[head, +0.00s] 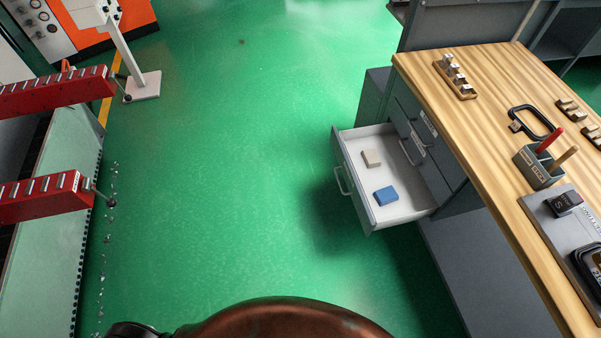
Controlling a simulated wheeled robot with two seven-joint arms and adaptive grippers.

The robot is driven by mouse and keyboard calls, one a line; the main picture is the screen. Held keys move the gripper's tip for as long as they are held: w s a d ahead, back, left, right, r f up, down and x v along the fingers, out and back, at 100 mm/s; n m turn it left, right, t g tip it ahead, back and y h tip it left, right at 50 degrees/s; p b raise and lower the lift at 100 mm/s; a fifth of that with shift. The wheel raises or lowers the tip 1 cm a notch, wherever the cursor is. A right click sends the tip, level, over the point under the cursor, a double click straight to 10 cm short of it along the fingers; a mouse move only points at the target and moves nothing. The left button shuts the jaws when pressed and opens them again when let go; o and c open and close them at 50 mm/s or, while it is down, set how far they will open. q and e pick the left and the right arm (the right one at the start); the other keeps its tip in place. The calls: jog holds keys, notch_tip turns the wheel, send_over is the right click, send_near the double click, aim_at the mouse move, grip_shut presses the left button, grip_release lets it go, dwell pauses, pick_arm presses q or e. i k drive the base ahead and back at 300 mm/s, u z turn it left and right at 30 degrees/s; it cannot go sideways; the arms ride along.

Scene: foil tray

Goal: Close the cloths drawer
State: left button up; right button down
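In the head view, an open drawer (407,209) sticks out to the left from the grey cabinet (405,103) under the workbench. It has a grey front with a bar handle (342,180) and a pale inside. A beige block-like item (371,158) and a blue one (386,196) lie apart in it; they may be folded cloths. The drawer's label cannot be read. Neither of my grippers shows in this view.
The wooden bench top (480,120) holds a black-handled tool (531,122), a holder with red and tan handles (538,166) and a grey plate (540,210). Green floor (220,180) is clear left of the drawer. Red machine arms (45,198) jut in at the left.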

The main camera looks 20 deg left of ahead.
aim_at(416, 202)
jog(key=u, duration=0.2)
jog(key=i, duration=1.05)
jog(key=z, duration=1.8)
jog(key=k, duration=0.55)
jog(key=u, duration=1.35)
